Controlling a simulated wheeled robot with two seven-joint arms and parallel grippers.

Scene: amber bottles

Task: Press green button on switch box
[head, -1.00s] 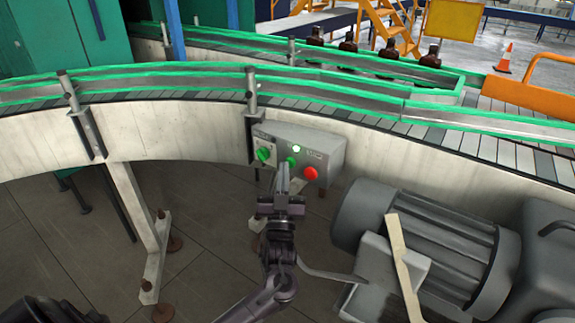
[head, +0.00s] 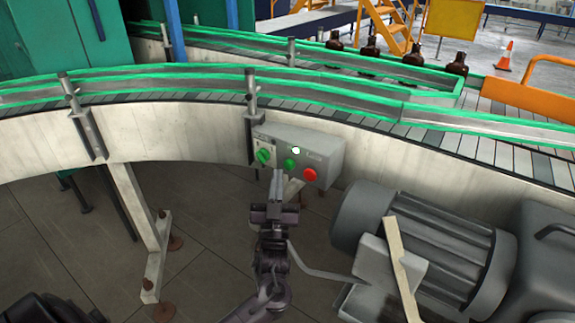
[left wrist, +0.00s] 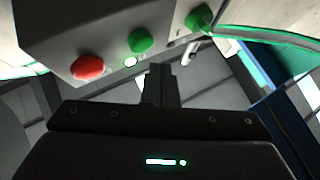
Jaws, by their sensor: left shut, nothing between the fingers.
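The grey switch box (head: 322,150) is mounted on the conveyor's side wall. On its front are a green rotary knob (head: 263,156), a green button (head: 290,164) and a red button (head: 310,174), with a small white lamp (head: 296,150) above. My left gripper (head: 277,174) is shut and empty, just below and in front of the box, apart from the green button. In the left wrist view the green button (left wrist: 140,41) is above the fingertips (left wrist: 160,70), with the red button (left wrist: 88,67) to the left and the knob (left wrist: 199,17) to the right. My right gripper is not in view.
A large grey motor (head: 400,225) stands right of my left arm. The curved conveyor (head: 180,97) with green rails runs behind the box. Several amber bottles (head: 412,55) are on the far conveyor. A support leg (head: 140,225) stands at left; open floor lies between.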

